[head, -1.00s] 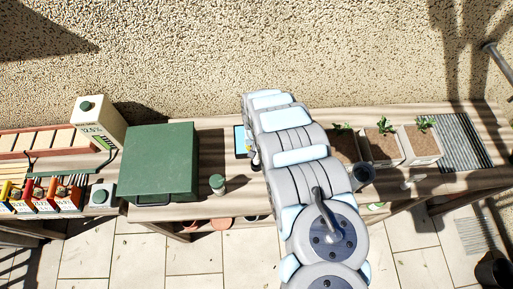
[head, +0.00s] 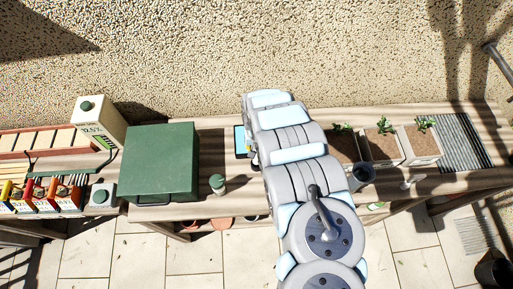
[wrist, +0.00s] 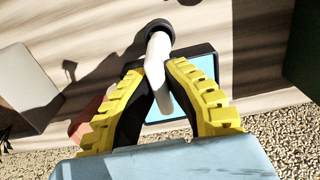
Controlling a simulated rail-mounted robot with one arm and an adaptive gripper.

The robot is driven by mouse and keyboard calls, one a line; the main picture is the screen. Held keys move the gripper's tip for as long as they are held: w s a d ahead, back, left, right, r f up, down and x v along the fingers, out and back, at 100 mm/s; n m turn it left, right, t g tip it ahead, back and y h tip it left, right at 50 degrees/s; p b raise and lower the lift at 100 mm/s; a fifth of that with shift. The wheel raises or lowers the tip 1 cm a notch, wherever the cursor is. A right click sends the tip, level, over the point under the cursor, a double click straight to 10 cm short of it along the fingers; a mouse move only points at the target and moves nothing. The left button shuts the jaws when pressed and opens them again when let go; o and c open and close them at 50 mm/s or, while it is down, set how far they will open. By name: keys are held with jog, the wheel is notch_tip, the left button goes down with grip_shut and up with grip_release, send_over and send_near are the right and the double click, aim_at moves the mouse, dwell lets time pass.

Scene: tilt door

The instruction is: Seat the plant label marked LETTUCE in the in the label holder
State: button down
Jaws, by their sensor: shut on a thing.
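My gripper (wrist: 156,77) shows in the wrist view with two yellow-and-black fingers. It is shut on a white elongated thing (wrist: 157,58), which has a dark round piece at its far end. No lettering on it can be read, so I cannot tell whether it is the LETTUCE label. It is over or near a black-framed light-blue panel (wrist: 209,68). That panel's left part also shows in the head view (head: 239,140). In the head view my arm hides the gripper. I cannot make out the label holder for certain.
The bench carries a green box (head: 160,160), a small green-capped jar (head: 217,184) and a white jug (head: 97,122) left of my arm. Planters (head: 381,148), a dark cup (head: 363,174) and a ribbed mat (head: 457,140) are at right. A rough wall runs behind.

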jog(key=shift+f+b, duration=1.65)
jog(key=shift+f, duration=0.5)
jog(key=c, duration=1.2)
grip_release()
jog(key=shift+o, duration=0.2)
jog(key=shift+r, duration=0.1)
jog(key=shift+w+d+r, duration=0.1)
jog(key=shift+w+r, duration=0.05)
jog(key=shift+r, duration=5.8)
